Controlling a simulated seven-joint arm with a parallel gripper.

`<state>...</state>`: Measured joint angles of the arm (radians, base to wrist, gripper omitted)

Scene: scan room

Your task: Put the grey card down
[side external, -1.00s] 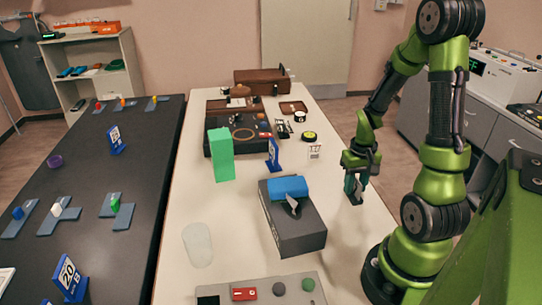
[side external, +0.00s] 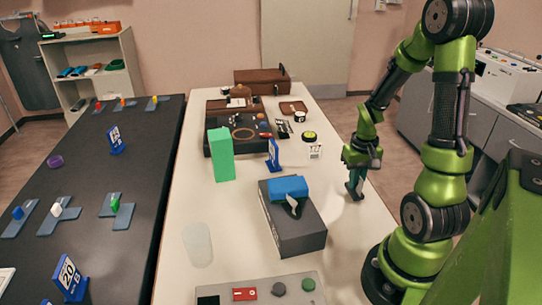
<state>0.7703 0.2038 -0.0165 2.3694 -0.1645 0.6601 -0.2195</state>
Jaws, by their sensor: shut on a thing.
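My gripper (side external: 356,190) points down at the right side of the white table (side external: 350,240), right of the dark box with a blue thing on top. It is shut on a small, thin thing, taken to be the grey card; the fingers hide most of it and its outline is not clear. The fingertips are low over the table; I cannot tell whether the held thing touches it.
The dark box (side external: 300,238) stands left of my gripper. A grey panel (side external: 265,292) lies in front. The table right of the box is clear.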

